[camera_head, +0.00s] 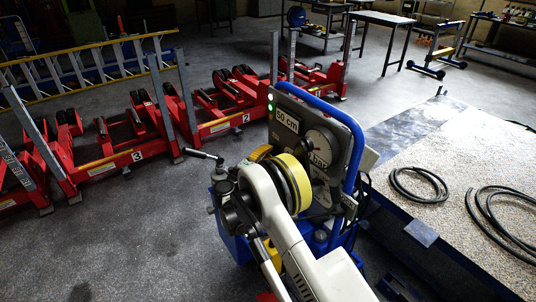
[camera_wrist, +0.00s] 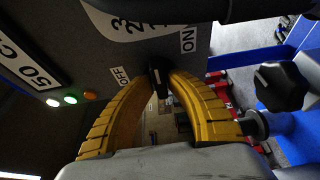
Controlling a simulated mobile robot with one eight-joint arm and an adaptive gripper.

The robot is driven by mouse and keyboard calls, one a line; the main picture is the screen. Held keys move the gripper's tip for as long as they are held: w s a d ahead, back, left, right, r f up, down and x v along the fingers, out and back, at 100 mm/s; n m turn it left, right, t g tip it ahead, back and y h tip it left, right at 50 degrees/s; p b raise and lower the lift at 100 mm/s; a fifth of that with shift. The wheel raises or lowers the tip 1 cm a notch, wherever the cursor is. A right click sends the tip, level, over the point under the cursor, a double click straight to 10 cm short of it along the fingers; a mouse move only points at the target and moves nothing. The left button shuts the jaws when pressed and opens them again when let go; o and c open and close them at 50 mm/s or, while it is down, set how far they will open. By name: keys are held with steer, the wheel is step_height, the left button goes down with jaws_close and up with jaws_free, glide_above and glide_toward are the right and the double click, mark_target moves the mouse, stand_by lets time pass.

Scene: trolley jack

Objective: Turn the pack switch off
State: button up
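The pack switch (camera_wrist: 160,76) is a small black knob on the dark panel (camera_wrist: 215,75) in the wrist view. It sits between an OFF label (camera_wrist: 120,77) and an ON label (camera_wrist: 187,40). My gripper (camera_wrist: 162,70) has its two curved yellow fingers drawn together, with their tips against the knob's two sides. The knob's exact pointing is hard to read between the fingers. In the head view my wrist is in front of the panel (camera_head: 288,104) and hides the switch.
Lamps (camera_wrist: 70,99) on the panel glow white and green; an orange one looks dim. A black knob (camera_wrist: 281,86) on blue parts lies close right. In the head view a blue tube frame (camera_head: 355,150) edges the unit. Red jacks (camera_head: 130,140) stand left; hoses (camera_head: 418,184) lie right.

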jaws_close()
steer(key=shift+w+a+r+n+g+h+p, duration=0.2)
steer(key=shift+n+g, duration=1.05)
steer(key=shift+n, duration=1)
steer(key=shift+s+d+f+n+g+h+p, duration=0.2)
steer(key=shift+n+g, duration=1.1)
steer(key=shift+n, duration=0.9)
steer(key=shift+w+a+r+n+g+h+p, duration=0.1)
steer(key=shift+w+r+n+g+p, duration=0.15)
steer(key=shift+n+g, duration=1.5)
steer(key=shift+n+t, duration=0.5)
steer(key=shift+n, duration=0.1)
steer(key=o, duration=0.6)
jaws_free()
steer(key=shift+c, duration=0.2)
